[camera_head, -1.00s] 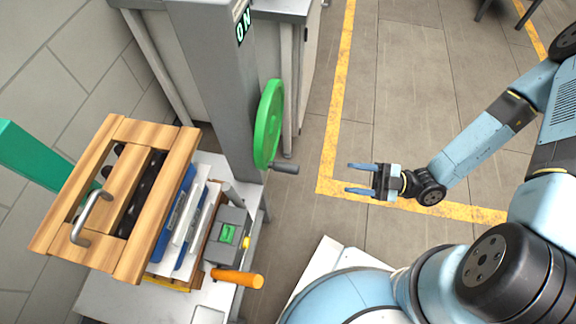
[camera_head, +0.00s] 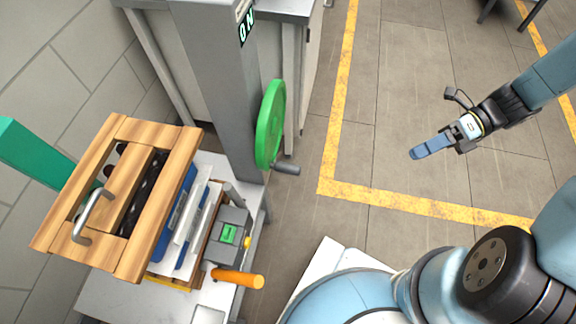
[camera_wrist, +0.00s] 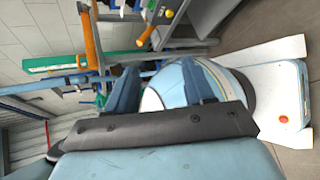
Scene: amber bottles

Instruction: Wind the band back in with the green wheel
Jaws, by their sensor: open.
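The green wheel (camera_head: 270,124) stands on edge on the right side of a grey column (camera_head: 228,95). Its dark crank handle (camera_head: 287,169) sticks out to the right at the wheel's lower edge. My gripper (camera_head: 416,153) is in the air to the right of the wheel, well apart from it, over the floor. It is seen nearly edge-on there. In the wrist view its two blue fingers (camera_wrist: 160,88) stand apart with nothing held between them. I cannot make out the band for certain in either view.
A wooden frame with a metal handle (camera_head: 90,215) is at the left, above a bench with blue and white boards (camera_head: 180,225). A grey box with a green button (camera_head: 230,233) and an orange handle (camera_head: 238,278) are beside it. Floor right of the wheel is clear.

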